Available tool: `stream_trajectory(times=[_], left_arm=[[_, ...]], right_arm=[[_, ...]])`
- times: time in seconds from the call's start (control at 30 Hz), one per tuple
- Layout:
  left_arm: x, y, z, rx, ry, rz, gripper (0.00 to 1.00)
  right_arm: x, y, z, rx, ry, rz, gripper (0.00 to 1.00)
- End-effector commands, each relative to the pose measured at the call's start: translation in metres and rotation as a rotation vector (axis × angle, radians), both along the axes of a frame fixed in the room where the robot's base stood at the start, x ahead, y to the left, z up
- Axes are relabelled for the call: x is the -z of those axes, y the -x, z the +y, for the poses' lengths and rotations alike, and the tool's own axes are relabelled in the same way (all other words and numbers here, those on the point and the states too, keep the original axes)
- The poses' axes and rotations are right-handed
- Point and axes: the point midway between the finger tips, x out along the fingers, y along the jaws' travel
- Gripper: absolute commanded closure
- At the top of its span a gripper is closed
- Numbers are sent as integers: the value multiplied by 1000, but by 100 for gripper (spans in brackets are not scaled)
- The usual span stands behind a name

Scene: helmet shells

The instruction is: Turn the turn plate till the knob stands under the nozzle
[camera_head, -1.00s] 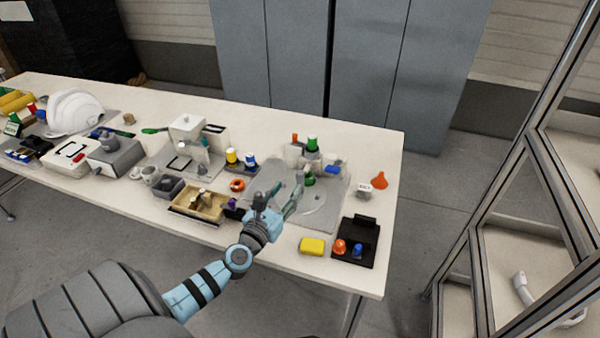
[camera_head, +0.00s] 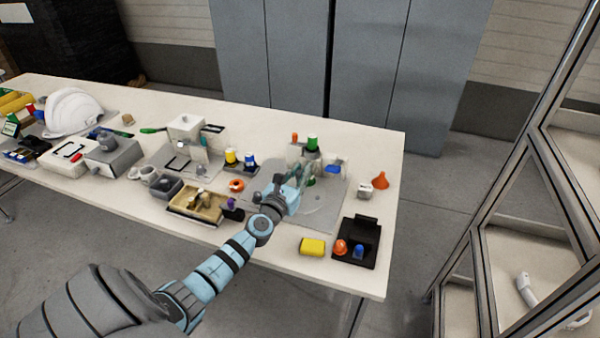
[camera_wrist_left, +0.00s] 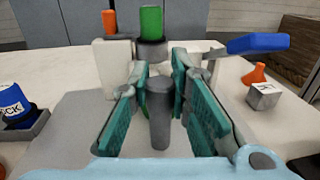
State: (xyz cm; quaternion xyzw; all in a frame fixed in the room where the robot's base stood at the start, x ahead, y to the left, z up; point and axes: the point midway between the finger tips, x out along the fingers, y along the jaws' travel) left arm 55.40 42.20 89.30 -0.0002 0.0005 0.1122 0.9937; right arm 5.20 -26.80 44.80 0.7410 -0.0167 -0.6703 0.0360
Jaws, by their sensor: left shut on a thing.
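The turn plate (camera_head: 322,203) is a pale disc on a grey base plate on the table's right part. A grey upright post, which I take as the knob (camera_wrist_left: 160,115), stands between the teal finger pads in the left wrist view. My left gripper (camera_head: 302,174) is over the turn plate and shut on this knob; it also shows in the wrist view (camera_wrist_left: 160,85). Just behind stands a dispenser with a green cylinder (camera_wrist_left: 151,22) in a dark holder (camera_wrist_left: 152,50). The nozzle is not clearly visible behind the fingers. My right gripper is out of view.
A blue-topped part (camera_wrist_left: 258,43) stands right of the fingers. An orange funnel (camera_head: 380,180) and a small grey block (camera_head: 365,191) are right of the base plate. A yellow block (camera_head: 312,247) and a black tray (camera_head: 346,252) lie in front. A wooden tray (camera_head: 183,212) is at the left.

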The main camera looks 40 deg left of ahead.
Motion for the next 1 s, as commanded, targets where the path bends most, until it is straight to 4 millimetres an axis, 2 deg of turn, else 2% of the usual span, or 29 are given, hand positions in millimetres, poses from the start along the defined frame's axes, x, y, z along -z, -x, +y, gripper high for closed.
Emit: stream_trajectory(times=[0.17, 0.33, 0.57, 0.6, 0.73, 1.0], left_arm=[[0, 0, 0, 0, -1, 0, 100], [-4, 0, 0, -95, 3, -1, 100], [0, 0, 0, -112, -1, -1, 100], [0, 0, 0, -111, -1, -1, 81], [0, 0, 0, -111, -1, -1, 61], [0, 0, 0, -111, -1, -1, 61]], right_arm=[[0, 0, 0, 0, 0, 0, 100], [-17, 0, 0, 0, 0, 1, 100], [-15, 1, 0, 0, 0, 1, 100], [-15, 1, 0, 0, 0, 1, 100], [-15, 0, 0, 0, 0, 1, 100], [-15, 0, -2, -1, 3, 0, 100]])
